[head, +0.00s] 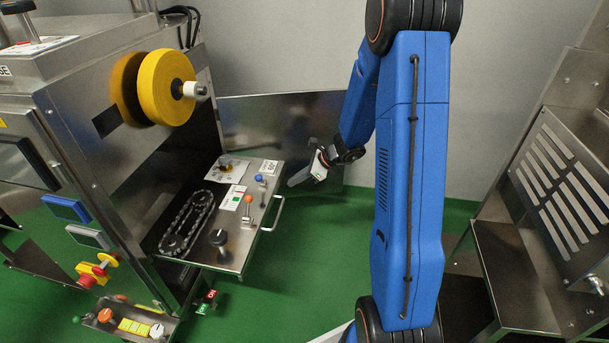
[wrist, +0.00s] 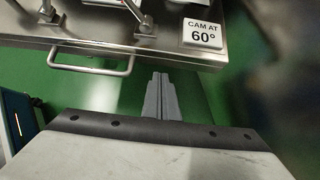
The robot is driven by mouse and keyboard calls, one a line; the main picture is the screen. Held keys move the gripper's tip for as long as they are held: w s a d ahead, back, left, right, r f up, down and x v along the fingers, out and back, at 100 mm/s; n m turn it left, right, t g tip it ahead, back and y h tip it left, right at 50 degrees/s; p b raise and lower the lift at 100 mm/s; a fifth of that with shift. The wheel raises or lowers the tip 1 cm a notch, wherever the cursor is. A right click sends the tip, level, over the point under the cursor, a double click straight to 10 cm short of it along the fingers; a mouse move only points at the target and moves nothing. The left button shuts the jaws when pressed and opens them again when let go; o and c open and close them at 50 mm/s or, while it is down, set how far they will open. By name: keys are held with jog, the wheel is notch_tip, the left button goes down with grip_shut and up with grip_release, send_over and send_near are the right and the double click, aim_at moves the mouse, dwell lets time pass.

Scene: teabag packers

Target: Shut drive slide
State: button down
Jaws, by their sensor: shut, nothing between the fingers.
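The drive slide is a steel tray (head: 233,262) standing out from the left machine. It carries a black chain loop, a black knob, small levers and labels. Its bar handle (head: 276,214) is on its right front edge. In the wrist view the slide's edge (wrist: 150,55) crosses the top, with the handle (wrist: 95,70) left of my fingers and a "CAM AT 60°" label at upper right. My gripper (head: 292,181) is shut and empty, to the right of the slide's far end and apart from the handle. In the wrist view my shut fingers (wrist: 160,76) point toward the slide's edge.
The left machine (head: 95,125) bears a yellow roll (head: 165,88) and a red stop button (head: 88,281). A steel panel (head: 265,120) stands behind the slide. A slotted steel machine (head: 560,190) is at right. Green floor is clear beside the handle.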

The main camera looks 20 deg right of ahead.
aim_at(200, 170)
jog(key=shift+w+a+r, duration=0.1)
jog(key=shift+w+a, duration=0.45)
jog(key=shift+a, duration=0.2)
jog(key=shift+w+a+r, duration=0.1)
jog(key=shift+w+a, duration=0.4)
jog(key=shift+a, duration=0.2)
jog(key=shift+a, duration=0.1)
jog(key=w+a, duration=0.6)
jog(key=a, duration=0.3)
jog(key=w+a, duration=0.7)
jog(key=a, duration=0.2)
jog(key=w+a, duration=0.6)
jog(key=a, duration=0.3)
jog(key=shift+w+a+f, duration=0.1)
jog(key=shift+w, duration=0.3)
jog(key=shift+w+a, duration=0.35)
jog(key=shift+a, duration=0.05)
